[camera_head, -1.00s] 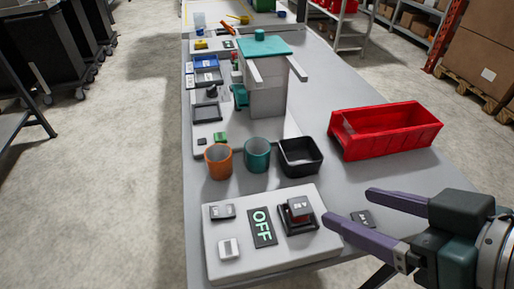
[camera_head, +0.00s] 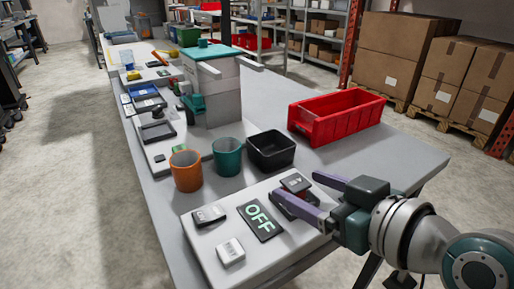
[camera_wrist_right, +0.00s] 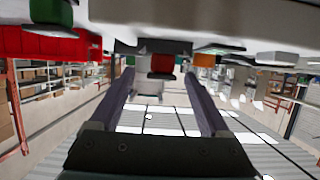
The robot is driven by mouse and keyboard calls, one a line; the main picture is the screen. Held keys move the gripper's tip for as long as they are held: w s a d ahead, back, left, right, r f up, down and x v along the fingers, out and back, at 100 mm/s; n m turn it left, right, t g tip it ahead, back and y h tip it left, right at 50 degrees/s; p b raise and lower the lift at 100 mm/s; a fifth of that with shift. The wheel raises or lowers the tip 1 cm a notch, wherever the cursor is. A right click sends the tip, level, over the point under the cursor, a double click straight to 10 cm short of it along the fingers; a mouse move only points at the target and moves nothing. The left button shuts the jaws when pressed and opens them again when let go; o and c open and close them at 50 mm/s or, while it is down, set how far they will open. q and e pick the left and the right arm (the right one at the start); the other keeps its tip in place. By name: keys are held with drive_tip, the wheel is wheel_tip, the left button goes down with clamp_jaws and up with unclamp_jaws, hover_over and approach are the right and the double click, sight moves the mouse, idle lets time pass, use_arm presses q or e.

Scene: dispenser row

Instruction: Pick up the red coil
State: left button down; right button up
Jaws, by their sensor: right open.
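A small red part, which I take for the red coil (camera_wrist_right: 161,63), shows in the right wrist view in a dark surround, between the fingertips in the picture. In the head view a dark labelled block (camera_head: 295,183) sits at the right end of the white panel (camera_head: 205,255); the red below it is mostly hidden by my gripper. My right gripper (camera_head: 298,185) is open, its purple fingers reaching left to this block. I cannot tell whether the fingers touch it. The right gripper shows in its wrist view too (camera_wrist_right: 160,76), with nothing held. My left gripper is not in view.
A red bin (camera_head: 338,122) lies further right. A grey and teal dispenser (camera_head: 215,95) stands behind.

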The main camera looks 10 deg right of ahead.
drive_tip(key=x, duration=0.2)
drive_tip(key=shift+w+a+f, duration=0.15)
drive_tip(key=shift+w+a, duration=0.1)
drive_tip(key=shift+w, duration=0.05)
clamp_jaws()
idle(0.4)
